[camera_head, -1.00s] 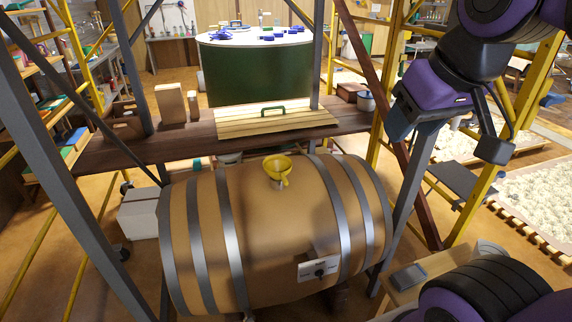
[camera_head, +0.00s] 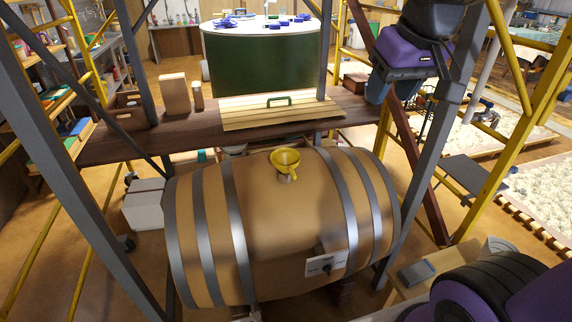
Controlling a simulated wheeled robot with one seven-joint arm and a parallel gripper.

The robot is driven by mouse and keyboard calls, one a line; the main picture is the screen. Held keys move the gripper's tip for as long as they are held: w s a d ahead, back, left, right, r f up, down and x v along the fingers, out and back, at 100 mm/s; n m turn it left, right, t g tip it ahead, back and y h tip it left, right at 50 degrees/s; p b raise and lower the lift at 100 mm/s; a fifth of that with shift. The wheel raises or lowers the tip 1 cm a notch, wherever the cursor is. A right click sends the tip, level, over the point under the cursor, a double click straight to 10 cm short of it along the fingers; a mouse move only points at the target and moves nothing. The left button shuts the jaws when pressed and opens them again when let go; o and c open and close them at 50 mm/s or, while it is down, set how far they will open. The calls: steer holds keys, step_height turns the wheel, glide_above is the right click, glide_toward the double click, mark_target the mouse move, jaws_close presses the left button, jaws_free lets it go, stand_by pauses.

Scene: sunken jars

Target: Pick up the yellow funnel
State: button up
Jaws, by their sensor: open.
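The yellow funnel (camera_head: 286,160) stands upright, wide mouth up, in the top of the wooden barrel (camera_head: 275,220), which lies on its side. My gripper (camera_head: 378,92) is up and to the right of the funnel, well apart from it and pointing down. Its jaws are open and I see nothing between them.
Grey scaffold posts (camera_head: 423,150) and yellow bars (camera_head: 490,190) frame the barrel. A dark plank (camera_head: 110,143) behind it carries a slatted lid (camera_head: 262,116) with a green handle and a tan box (camera_head: 175,94). The space just above the funnel looks clear.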

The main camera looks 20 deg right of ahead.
steer(key=w+a+f+g, duration=0.1)
steer(key=w+f, duration=0.3)
steer(key=w, duration=0.8)
steer(key=g+y, duration=0.2)
steer(key=g, duration=0.1)
glide_above(292, 170)
steer(key=d, duration=0.3)
step_height(292, 170, down, 26)
steer(key=shift+w+a+f, duration=0.1)
steer(key=shift+a+f, duration=0.4)
steer(key=shift+f, duration=1.25)
steer(key=shift+s+a+f, duration=0.1)
steer(key=shift+a+f, duration=0.4)
steer(key=shift+f, duration=1.25)
steer(key=shift+w+a+f, duration=0.1)
steer(key=shift+a+f, duration=0.4)
steer(key=shift+f, duration=1.25)
steer(key=shift+c, duration=0.5)
jaws_close()
